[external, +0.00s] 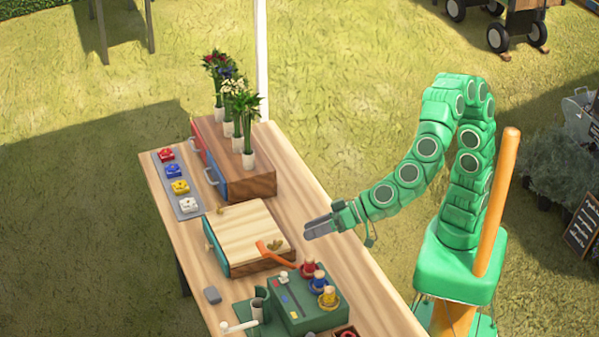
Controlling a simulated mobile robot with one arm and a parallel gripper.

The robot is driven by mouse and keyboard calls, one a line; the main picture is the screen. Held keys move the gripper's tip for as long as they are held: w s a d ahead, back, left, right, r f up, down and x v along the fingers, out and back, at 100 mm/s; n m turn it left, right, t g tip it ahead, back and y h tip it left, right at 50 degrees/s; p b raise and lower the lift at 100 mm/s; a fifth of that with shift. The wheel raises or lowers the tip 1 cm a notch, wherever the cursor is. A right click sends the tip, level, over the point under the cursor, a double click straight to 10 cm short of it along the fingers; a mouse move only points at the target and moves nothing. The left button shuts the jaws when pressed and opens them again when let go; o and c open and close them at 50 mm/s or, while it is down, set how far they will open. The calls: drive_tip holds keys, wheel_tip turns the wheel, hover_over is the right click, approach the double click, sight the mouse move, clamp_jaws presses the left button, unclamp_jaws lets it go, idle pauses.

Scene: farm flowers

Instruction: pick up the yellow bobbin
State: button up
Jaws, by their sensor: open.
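The yellow bobbin (328,298) stands on the right part of the green box (303,314) at the front of the table. My gripper (306,229) is open and empty. It hangs above the table's right side, behind the bobbins and apart from them, with its fingers pointing left. The gap between the fingers is hard to make out at this angle.
Potted flowers (248,160) stand on a drawer unit (250,185) behind. A grey strip (190,214) with coloured pieces lies at left. A crank (238,327) sticks out left of the green box.

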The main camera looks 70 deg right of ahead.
drive_tip(key=s+d+f+t+h, duration=0.2)
drive_tip(key=s+d+f+h, duration=0.3)
drive_tip(key=s+f+h, duration=0.4)
drive_tip(key=y, duration=0.2)
approach(329, 292)
wheel_tip(329, 292, down, 2)
drive_tip(key=w+d, duration=0.2)
drive_tip(key=shift+a+x, duration=0.2)
drive_tip(key=shift+x, duration=1.85)
drive_tip(key=shift+a+x, duration=0.2)
drive_tip(key=shift+x, duration=1.9)
drive_tip(key=shift+f, duration=0.1)
drive_tip(key=c, duration=1)
